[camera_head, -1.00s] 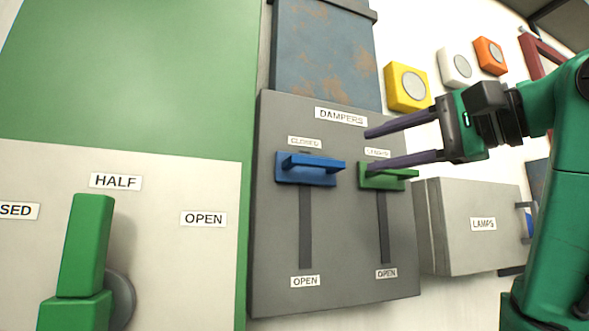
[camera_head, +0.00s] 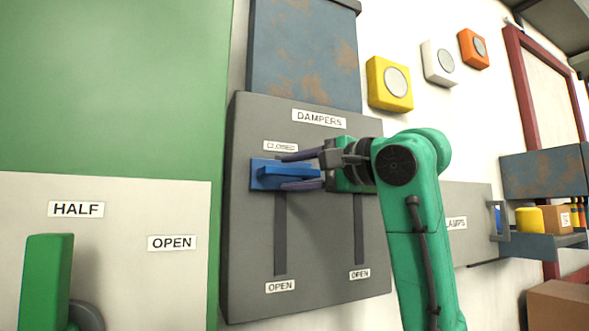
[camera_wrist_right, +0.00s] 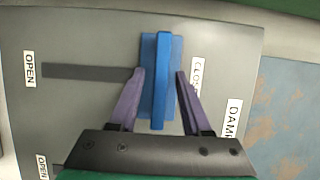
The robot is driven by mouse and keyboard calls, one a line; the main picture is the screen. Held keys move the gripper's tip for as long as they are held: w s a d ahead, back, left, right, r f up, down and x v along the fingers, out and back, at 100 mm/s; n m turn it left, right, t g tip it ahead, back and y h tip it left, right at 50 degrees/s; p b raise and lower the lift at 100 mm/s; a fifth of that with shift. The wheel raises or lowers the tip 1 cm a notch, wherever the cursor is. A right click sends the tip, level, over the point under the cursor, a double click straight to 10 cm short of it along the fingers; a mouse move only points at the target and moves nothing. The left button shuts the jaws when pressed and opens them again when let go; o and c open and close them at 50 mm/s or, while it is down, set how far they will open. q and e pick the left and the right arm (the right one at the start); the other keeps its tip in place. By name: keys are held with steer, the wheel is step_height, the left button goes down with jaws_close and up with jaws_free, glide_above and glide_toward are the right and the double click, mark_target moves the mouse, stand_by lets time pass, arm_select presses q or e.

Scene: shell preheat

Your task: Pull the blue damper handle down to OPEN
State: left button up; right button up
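The blue damper handle (camera_head: 288,172) is at the top of its slot on the grey DAMPERS panel (camera_head: 310,230), next to the CLOSED label. The OPEN label (camera_head: 280,287) is at the slot's bottom. My right gripper (camera_head: 285,169) is at the handle, its purple fingers open, one above and one below the bar. In the right wrist view the blue handle (camera_wrist_right: 162,80) stands between the two spread fingers (camera_wrist_right: 160,73), with gaps visible on both sides. The green damper handle is mostly hidden behind my right gripper. My left gripper is not in view.
A large green lever (camera_head: 48,280) on a pale panel with HALF and OPEN labels is at the left. Yellow (camera_head: 390,83), white and orange buttons are on the wall at upper right. A shelf with a yellow item (camera_head: 529,219) and a box is at right.

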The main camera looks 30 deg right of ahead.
jaws_close()
stand_by(1.2)
